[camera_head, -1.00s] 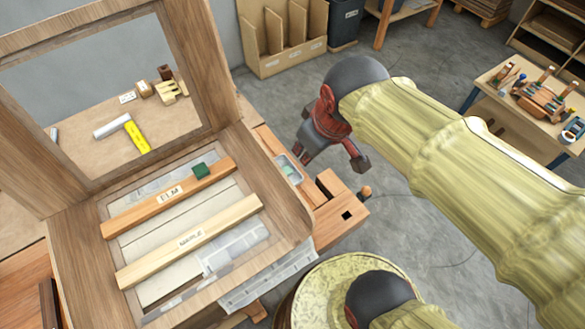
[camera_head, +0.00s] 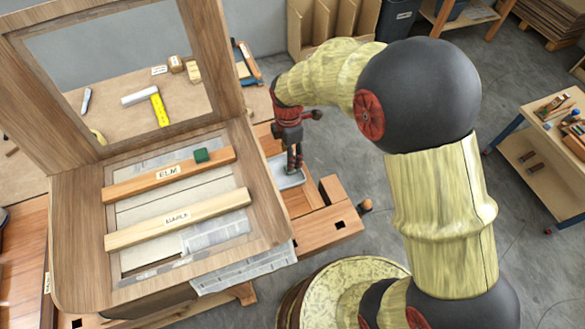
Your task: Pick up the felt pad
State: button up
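My gripper (camera_head: 293,170) points down over a small pale tray (camera_head: 292,182) on the bench, right of the wooden frame. Its fingertips are at or just above the tray's inside; contact cannot be made out. The fingers look close together, but whether they are open or shut on something is too small to tell. The gripper hides part of the tray.
The open wooden case (camera_head: 75,255) stands left of my gripper, its lid frame (camera_head: 222,60) raised. The MAPLE strip (camera_head: 177,219) lies across it. A wooden vise jaw (camera_head: 330,232) is close in front of the tray.

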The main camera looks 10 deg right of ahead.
jog(key=f, duration=0.3)
jog(key=s+f+b, duration=0.1)
jog(key=shift+a+f, duration=0.2)
jog(key=shift+f, duration=0.2)
jog(key=shift+w+f, duration=0.15)
jog(key=shift+f, duration=0.3)
jog(key=shift+c, duration=1.3)
jog(key=shift+r, duration=0.1)
jog(key=c, duration=0.4)
jog(key=shift+c, duration=0.5)
